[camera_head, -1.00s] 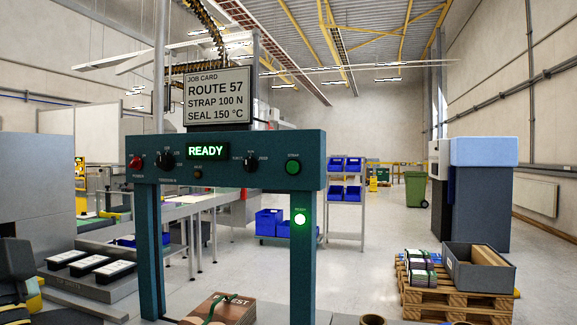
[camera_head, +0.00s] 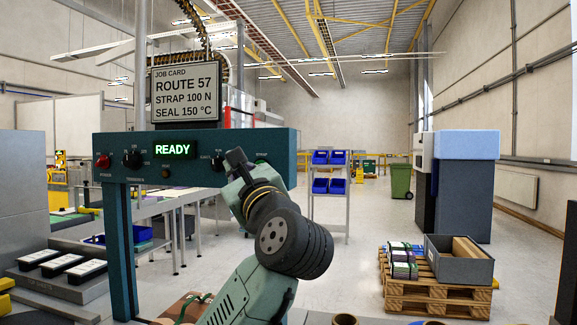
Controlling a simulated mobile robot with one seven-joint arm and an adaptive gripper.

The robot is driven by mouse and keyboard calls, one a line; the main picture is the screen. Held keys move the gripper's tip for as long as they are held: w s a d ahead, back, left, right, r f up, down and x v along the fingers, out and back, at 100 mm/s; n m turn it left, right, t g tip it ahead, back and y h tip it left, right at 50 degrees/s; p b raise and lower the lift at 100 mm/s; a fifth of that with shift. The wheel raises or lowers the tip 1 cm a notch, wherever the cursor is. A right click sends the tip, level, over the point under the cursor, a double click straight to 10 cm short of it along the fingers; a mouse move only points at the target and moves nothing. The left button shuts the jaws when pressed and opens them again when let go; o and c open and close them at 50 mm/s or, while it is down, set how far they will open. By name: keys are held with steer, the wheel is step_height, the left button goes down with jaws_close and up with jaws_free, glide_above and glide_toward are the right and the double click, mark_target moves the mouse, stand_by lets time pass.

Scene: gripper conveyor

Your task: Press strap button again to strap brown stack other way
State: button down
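The teal strapping machine (camera_head: 118,225) stands ahead, with its display (camera_head: 172,149) lit READY. The green strap button (camera_head: 262,161) is at the right end of its panel and is mostly covered by my arm. My gripper (camera_head: 235,157) shows as a dark shape in front of the panel, just left of the button. I cannot tell whether it touches the panel or whether its fingers are open. The brown stack (camera_head: 177,306) lies under the machine at the bottom edge, with a green strap over it. My arm hides its right part.
A job card (camera_head: 185,93) stands above the panel, reading ROUTE 57, STRAP 100 N, SEAL 150 °C. The red power button (camera_head: 103,161) and a dial (camera_head: 132,158) are at left. A pallet (camera_head: 432,297) with a grey crate (camera_head: 459,264) stands right. Open floor lies behind.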

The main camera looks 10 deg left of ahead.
steer(key=shift+w+d+f+m, duration=0.15)
steer(key=shift+w+d+m, duration=0.15)
steer(key=w+p, duration=0.2)
steer(key=w, duration=0.6)
steer(key=shift+w+d, duration=0.2)
steer(key=shift+w, duration=0.2)
stand_by(1.3)
steer(key=shift+w+p, duration=0.35)
steer(key=shift+w, duration=0.05)
